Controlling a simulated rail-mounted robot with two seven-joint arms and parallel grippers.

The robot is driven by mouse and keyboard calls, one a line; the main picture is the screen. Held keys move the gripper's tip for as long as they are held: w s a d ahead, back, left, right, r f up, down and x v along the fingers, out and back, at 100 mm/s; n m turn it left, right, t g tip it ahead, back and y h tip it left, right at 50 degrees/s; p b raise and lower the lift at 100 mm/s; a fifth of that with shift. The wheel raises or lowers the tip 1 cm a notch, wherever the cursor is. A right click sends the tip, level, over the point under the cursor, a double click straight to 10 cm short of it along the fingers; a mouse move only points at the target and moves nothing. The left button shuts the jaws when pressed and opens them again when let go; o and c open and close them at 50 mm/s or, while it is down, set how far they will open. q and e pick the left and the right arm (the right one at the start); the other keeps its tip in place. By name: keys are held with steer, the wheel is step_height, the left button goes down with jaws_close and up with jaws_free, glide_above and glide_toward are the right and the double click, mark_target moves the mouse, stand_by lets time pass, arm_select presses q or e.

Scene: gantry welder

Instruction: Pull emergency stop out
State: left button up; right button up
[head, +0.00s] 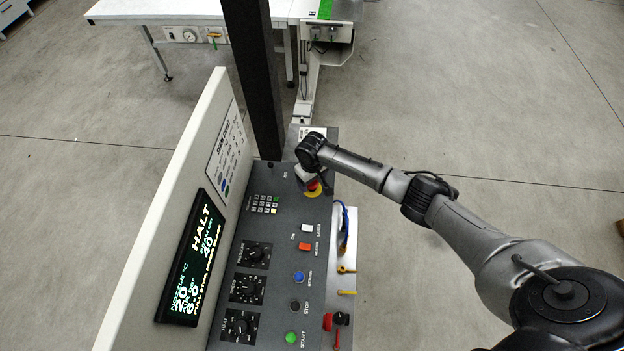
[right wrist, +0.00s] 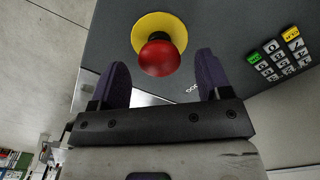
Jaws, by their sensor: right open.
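The emergency stop is a red mushroom button (right wrist: 159,55) on a yellow round plate (right wrist: 172,27) in the right wrist view. In the head view the emergency stop (head: 313,188) sits at the far right corner of the dark control panel, partly covered by my right gripper (head: 311,181). My right gripper is open, and its two dark fingers (right wrist: 160,80) stand to either side of and just short of the red knob in the wrist view. I cannot tell if they touch it; nothing is held. The display (head: 194,260) reads HALT. My left gripper is not in view.
The panel carries a keypad (head: 265,204), dials (head: 248,288), a red-orange switch (head: 305,247), a blue button (head: 299,277) and a green START button (head: 291,338). A dark post (head: 254,80) rises behind the panel. Open floor lies to the right.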

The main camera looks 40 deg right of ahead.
step_height(320, 180, up, 13)
steer(key=shift+r, duration=0.2)
stand_by(0.3)
stand_by(0.4)
